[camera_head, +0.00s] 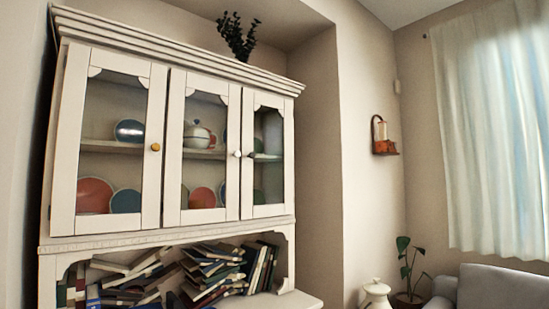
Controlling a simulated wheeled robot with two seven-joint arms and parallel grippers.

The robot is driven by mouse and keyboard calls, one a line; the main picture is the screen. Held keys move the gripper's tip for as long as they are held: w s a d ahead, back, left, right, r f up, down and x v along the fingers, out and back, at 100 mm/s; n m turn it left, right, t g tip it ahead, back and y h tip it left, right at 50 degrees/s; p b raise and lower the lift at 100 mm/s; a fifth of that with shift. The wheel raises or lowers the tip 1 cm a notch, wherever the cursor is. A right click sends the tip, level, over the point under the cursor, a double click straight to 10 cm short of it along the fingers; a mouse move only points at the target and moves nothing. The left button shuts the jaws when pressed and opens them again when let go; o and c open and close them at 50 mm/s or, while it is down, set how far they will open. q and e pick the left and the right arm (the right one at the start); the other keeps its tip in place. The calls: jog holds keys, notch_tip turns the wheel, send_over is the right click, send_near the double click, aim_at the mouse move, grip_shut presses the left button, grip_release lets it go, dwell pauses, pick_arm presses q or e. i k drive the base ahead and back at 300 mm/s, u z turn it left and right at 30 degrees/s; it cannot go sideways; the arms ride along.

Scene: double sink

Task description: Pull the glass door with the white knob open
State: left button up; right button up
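A cream cabinet (170,239) has three glass doors side by side, all looking shut. The left door (152,110) has a yellowish knob (155,147) on its right side. The middle door (232,125) has a white knob (237,153) on its right side. Plates and a teapot (197,134) show behind the glass. Neither of my grippers is in view.
Books (215,270) lie and lean in the open shelf below the doors. A plant (238,36) stands on top of the cabinet. A grey armchair (490,285), a potted plant (407,270) and a white vessel (375,292) stand at the right. No obstacle shows before the doors.

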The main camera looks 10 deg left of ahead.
aim_at(182, 84)
jog(key=z, duration=0.25)
jog(key=i, duration=1.55)
jog(key=u, duration=0.9)
